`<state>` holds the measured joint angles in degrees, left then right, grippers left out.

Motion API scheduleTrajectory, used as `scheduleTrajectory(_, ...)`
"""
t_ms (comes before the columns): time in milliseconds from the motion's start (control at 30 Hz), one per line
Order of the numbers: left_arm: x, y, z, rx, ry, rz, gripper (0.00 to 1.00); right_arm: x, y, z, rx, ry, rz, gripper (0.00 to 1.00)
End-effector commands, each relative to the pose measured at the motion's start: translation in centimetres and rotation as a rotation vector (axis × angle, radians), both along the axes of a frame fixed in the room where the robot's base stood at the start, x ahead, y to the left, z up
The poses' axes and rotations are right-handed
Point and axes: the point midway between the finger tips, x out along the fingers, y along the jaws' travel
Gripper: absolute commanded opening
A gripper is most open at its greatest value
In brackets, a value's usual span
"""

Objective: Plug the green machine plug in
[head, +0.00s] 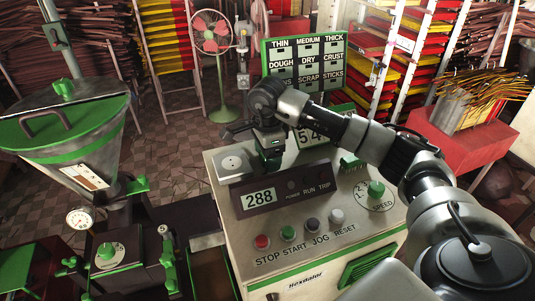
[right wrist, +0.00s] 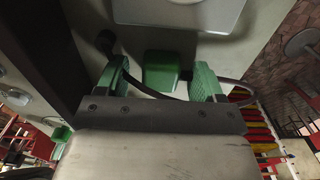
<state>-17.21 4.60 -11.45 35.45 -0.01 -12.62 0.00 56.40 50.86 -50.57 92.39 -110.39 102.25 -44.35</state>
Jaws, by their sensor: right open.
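My right gripper (head: 268,155) is over the top of the machine's control console, beside the square grey socket plate (head: 232,164). In the right wrist view the gripper (right wrist: 160,78) is open, with green finger pads on both sides. A small green block, seemingly the plug (right wrist: 160,70), shows between the pads with a gap on each side. A dark cable (right wrist: 145,90) curves past it. Part of a pale plate, seemingly the socket plate (right wrist: 180,14), is at the top of that view. In the head view the gripper mostly hides the plug. My left gripper is not in view.
The console (head: 300,215) carries a 288 display, several buttons and a green speed knob (head: 376,188). A label board (head: 304,65) stands behind it. A fan (head: 212,45) and incense racks stand farther back.

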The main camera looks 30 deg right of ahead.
Motion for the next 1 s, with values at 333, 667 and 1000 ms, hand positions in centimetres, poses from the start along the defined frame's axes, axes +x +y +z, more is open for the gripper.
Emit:
scheduleTrajectory(333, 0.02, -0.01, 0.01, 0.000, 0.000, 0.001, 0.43, 0.01, 0.02, -0.24, 0.000, -0.001, 0.001, 0.68)
scheduleTrajectory(667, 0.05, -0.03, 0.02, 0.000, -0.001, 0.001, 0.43, 0.01, 0.02, -0.22, 0.000, -0.001, 0.001, 0.21)
scheduleTrajectory(1000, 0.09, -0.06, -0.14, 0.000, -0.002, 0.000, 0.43, 0.06, 0.02, 0.04, 0.000, -0.002, 0.001, 0.17)
